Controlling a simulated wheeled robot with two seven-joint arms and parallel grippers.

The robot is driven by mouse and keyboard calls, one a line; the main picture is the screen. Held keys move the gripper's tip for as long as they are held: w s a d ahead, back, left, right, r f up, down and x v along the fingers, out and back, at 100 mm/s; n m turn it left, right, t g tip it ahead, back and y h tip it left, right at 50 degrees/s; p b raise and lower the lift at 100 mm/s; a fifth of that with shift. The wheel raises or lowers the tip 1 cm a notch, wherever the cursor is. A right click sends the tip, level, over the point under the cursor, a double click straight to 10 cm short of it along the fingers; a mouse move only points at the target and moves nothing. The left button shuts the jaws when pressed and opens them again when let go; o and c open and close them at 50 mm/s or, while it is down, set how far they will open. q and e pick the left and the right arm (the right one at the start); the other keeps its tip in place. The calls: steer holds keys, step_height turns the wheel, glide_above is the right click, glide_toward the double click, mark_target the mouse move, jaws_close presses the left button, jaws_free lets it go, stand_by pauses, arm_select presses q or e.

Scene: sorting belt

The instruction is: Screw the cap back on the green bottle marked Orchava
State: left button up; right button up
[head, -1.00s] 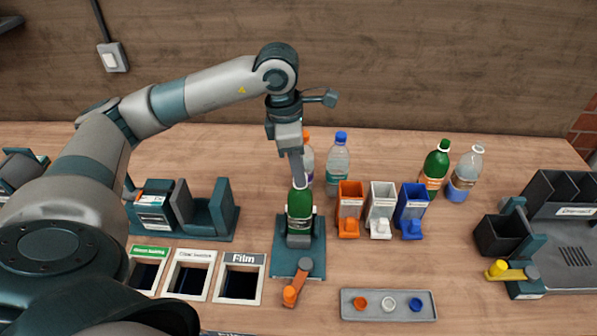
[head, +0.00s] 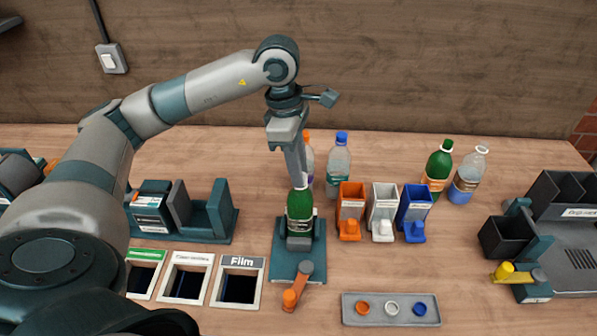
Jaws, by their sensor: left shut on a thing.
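A green bottle (head: 299,211) stands upright in a teal clamp stand (head: 287,262) in the middle of the table. Its label is too small to read. My left gripper (head: 300,183) points down right over its neck. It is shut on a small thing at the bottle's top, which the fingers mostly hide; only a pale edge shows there. I cannot tell whether that is the cap or the neck. Another green bottle (head: 438,167) with a green cap stands at the back right. My right gripper is not in view.
A grey tray (head: 429,300) holds orange, white and blue caps. Orange, white and blue dispensers (head: 413,203) stand right of the clamp. Clear bottles (head: 338,168) (head: 469,175) stand behind. The clamp's orange-tipped lever (head: 291,298) sticks out in front. Labelled bins (head: 238,262) lie left.

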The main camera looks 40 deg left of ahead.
arm_select(q)
steer(key=shift+m+b, duration=0.55)
steer(key=shift+m, duration=0.45)
